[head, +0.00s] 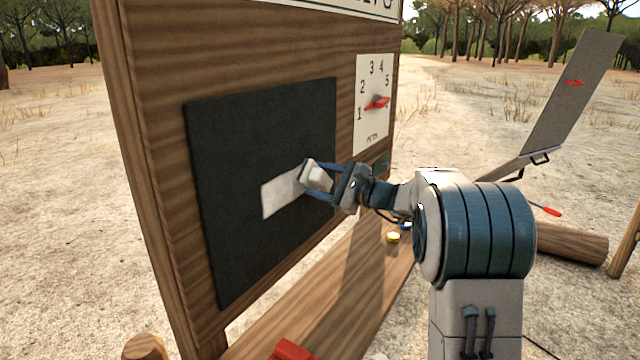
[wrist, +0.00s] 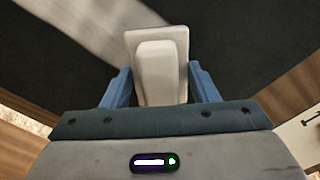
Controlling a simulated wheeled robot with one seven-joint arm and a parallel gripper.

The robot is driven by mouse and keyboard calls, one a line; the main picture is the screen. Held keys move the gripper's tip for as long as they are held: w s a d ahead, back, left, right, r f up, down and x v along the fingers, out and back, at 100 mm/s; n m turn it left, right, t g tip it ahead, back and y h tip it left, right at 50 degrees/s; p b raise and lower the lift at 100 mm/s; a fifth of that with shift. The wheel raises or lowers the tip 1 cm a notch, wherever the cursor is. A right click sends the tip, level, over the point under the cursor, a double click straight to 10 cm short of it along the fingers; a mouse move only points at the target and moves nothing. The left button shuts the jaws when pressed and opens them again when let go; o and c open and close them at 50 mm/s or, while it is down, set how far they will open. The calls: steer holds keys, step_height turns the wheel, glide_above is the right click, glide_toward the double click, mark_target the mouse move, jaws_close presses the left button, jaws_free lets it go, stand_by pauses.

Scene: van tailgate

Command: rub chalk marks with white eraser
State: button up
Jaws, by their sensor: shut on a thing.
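My gripper (head: 313,181) is shut on the white eraser (head: 319,173), at the right part of the blackboard (head: 240,140). In the wrist view the eraser (wrist: 160,45) sits between my two blue fingers, its broad pad facing the board. It is at or very close to the board; I cannot tell whether it touches. A broad whitish chalk mark (head: 279,196) runs from the board's middle up right to the eraser. The wrist view shows the chalk mark (wrist: 95,22) left of the eraser. The part behind the eraser and gripper is hidden.
A numbered dial (head: 374,90) with a red pointer (head: 377,103) is on the wooden panel right of the blackboard. Below is a wooden ledge (head: 300,315) with a red object (head: 292,350) and a yellow piece (head: 393,237). A tilted grey panel (head: 570,95) stands at right.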

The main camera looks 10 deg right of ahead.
mark_target(261, 203)
steer(key=shift+s+a+f+b, duration=0.1)
steer(key=shift+s+a+b, duration=0.6)
steer(key=shift+b, duration=0.2)
steer(key=shift+s+a+b, duration=0.75)
steer(key=shift+s+b, duration=0.1)
steer(key=shift+s, duration=0.15)
steer(key=shift+s+a+b, duration=0.7)
steer(key=shift+s+b, duration=0.1)
steer(key=shift+s, duration=0.15)
steer(key=shift+s+a+b, duration=0.8)
steer(key=shift+s+b, duration=0.15)
steer(key=shift+s, duration=0.1)
steer(key=shift+s+a+b, duration=0.75)
steer(key=shift+s+b, duration=0.2)
steer(key=shift+s, duration=0.05)
steer(key=shift+s+a+b, duration=0.75)
steer(key=shift+s, duration=0.2)
steer(key=shift+s+a+b, duration=0.7)
steer(key=shift+s+a, duration=0.05)
steer(key=shift+s, duration=0.2)
steer(key=shift+r, duration=0.2)
